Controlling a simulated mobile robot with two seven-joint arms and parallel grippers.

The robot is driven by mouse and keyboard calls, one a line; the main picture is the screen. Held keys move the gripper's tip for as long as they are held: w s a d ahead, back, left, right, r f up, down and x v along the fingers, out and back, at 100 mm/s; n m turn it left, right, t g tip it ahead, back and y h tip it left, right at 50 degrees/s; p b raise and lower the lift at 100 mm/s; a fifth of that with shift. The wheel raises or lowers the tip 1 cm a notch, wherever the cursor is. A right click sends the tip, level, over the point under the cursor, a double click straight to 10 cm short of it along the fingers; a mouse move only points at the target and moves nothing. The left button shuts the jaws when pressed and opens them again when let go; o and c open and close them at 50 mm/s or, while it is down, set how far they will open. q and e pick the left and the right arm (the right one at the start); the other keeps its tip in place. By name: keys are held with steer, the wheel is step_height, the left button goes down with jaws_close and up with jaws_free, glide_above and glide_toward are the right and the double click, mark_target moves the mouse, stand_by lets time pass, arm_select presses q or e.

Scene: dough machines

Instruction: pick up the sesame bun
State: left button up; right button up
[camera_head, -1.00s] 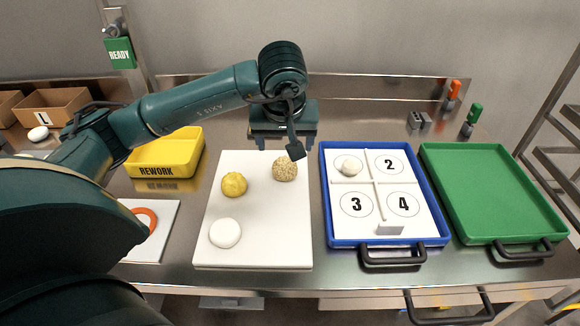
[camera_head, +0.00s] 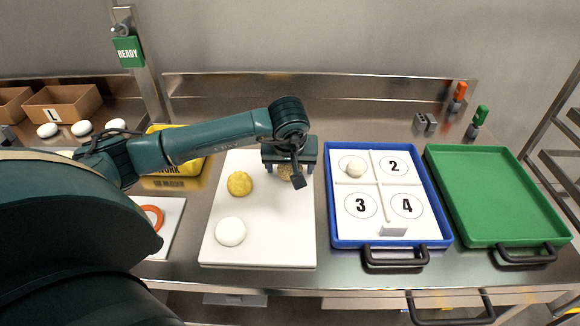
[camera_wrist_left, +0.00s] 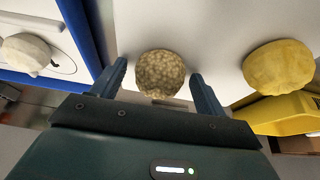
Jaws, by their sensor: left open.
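The sesame bun (camera_head: 284,172) is a round, speckled tan bun at the back right of the white board (camera_head: 268,225). My left gripper (camera_head: 290,168) is over it and partly hides it in the head view. In the left wrist view the sesame bun (camera_wrist_left: 160,73) sits between the two open fingers (camera_wrist_left: 158,82), with a visible gap on each side. The gripper is open and holds nothing. My right gripper is not in view.
A yellow bun (camera_head: 240,184) and a white bun (camera_head: 230,231) share the board. The blue tray (camera_head: 333,215) with numbered cells, holding a pale bun (camera_head: 352,166), stands close right. A green tray (camera_head: 495,195) is beyond it. A yellow rework bin (camera_head: 172,183) is left.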

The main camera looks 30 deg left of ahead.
arm_select(q)
steer(key=shift+c, duration=0.3)
steer(key=c, duration=1)
steer(key=shift+c, duration=0.2)
steer(key=shift+r, duration=0.15)
